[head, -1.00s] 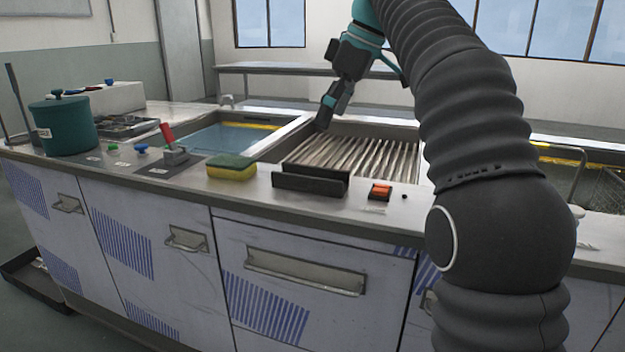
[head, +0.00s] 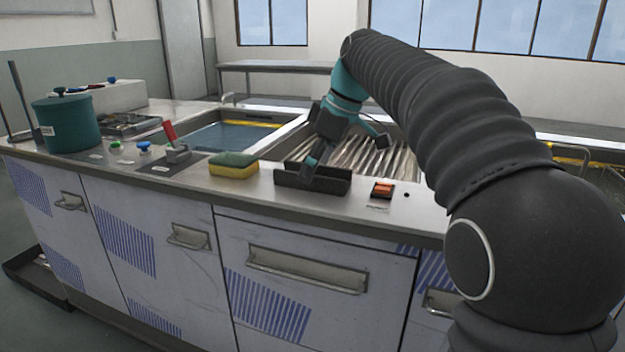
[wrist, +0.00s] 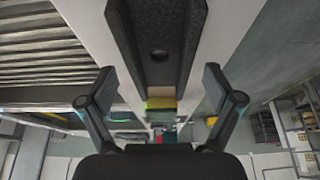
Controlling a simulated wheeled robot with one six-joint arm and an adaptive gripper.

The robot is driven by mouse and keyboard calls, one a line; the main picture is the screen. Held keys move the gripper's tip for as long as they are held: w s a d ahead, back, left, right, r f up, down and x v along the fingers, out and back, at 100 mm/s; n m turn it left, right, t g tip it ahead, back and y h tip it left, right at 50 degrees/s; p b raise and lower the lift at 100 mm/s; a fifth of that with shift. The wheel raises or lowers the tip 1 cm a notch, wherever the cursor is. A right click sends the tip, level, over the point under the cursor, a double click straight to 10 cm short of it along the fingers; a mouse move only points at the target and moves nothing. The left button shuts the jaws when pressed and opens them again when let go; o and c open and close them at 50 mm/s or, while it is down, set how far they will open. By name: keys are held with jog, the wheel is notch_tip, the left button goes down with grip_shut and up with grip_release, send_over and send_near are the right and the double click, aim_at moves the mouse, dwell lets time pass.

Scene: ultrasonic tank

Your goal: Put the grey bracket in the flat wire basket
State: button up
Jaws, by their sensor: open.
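The grey bracket (head: 335,183) is a dark, long channel-shaped piece with raised sides, lying on the steel counter in front of the ribbed basin. In the wrist view the bracket (wrist: 160,72) shows a round hole in its floor and runs up out of the frame. My gripper (head: 311,166) is over the bracket in the head view and hides part of it. In the wrist view my gripper (wrist: 158,82) is open, with one finger on each side of the bracket's near end and nothing held. A wire mesh basket (head: 603,176) shows partly at the right edge, mostly hidden behind my arm; I cannot tell whether it is flat.
Further left are a red lever (head: 170,133) and a teal pot (head: 70,125). A water-filled tank (head: 225,137) is behind the sponge.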

jog(key=shift+w+a+f, duration=0.1)
jog(key=shift+a+f, duration=0.15)
jog(key=shift+f, duration=0.3)
grip_shut()
jog(key=shift+r, duration=0.1)
jog(key=shift+r, duration=0.45)
jog(key=v, duration=0.4)
jog(key=shift+w+a, duration=0.1)
jog(key=shift+w, duration=0.05)
jog(key=s+d+r, duration=0.3)
jog(key=d+r, duration=0.3)
jog(key=d, duration=0.4)
